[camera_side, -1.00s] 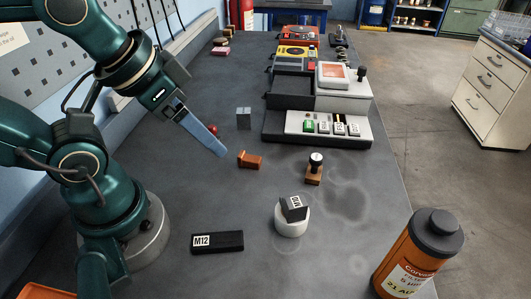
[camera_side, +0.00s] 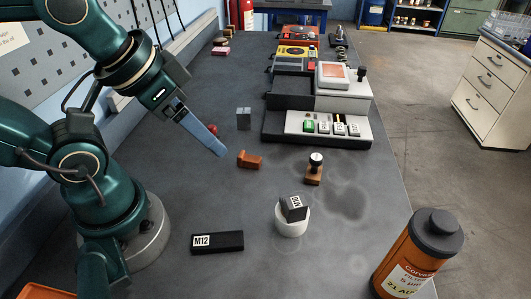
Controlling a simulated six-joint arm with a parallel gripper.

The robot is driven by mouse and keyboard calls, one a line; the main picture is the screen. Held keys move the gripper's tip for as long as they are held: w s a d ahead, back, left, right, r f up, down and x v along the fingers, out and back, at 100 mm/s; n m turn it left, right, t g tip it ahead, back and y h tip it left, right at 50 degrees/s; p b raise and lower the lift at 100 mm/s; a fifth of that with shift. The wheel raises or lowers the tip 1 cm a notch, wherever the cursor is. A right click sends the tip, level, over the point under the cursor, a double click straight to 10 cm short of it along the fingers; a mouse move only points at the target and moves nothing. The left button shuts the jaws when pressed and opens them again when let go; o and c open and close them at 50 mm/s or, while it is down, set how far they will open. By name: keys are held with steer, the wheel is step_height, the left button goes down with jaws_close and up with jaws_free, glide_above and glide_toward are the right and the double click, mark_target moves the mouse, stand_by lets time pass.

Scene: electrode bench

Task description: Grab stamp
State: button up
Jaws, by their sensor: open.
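The stamp (camera_side: 315,169) stands upright on the dark bench, right of the picture's middle. My gripper (camera_side: 222,150) hangs above the bench to the left of the stamp, pointing down and right. Its blue fingers are seen nearly side-on and overlap, so the gap between them is hidden. It is open, clear of the stamp, with nothing seen in it.
An orange-brown block (camera_side: 249,159) lies between my gripper and the stamp. A grey metal block (camera_side: 243,118) stands behind. A white holder with a dark cube (camera_side: 292,222), a black M12 bar (camera_side: 217,242) and an orange canister (camera_side: 417,252) are nearer the camera. A device (camera_side: 317,128) stands behind the stamp.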

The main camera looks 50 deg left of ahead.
steer(key=shift+c, duration=0.3)
steer(key=s+a+f+m+g+y, duration=0.2)
steer(key=a+f+m+g+y, duration=0.25)
steer(key=a, duration=0.45)
steer(key=m+t+y, duration=0.3)
steer(key=m+y, duration=0.5)
steer(key=m, duration=1)
glide_above(212, 131)
steer(key=s+d, duration=0.1)
steer(key=s, duration=0.2)
step_height(212, 131, down, 3)
steer(key=f+m, duration=0.1)
steer(key=m, duration=0.1)
steer(key=w+d+f+m+t, duration=0.1)
steer(key=f+m, duration=0.1)
steer(key=d+f+m+t, duration=0.1)
steer(key=m, duration=0.1)
steer(key=shift+w+f+m+t, duration=0.25)
steer(key=shift+w+f, duration=0.05)
steer(key=shift+w, duration=0.05)
steer(key=shift+s+f+m, duration=0.2)
steer(key=shift+f+m, duration=0.2)
steer(key=shift+x, duration=2.5)
steer(key=shift+c, duration=0.3)
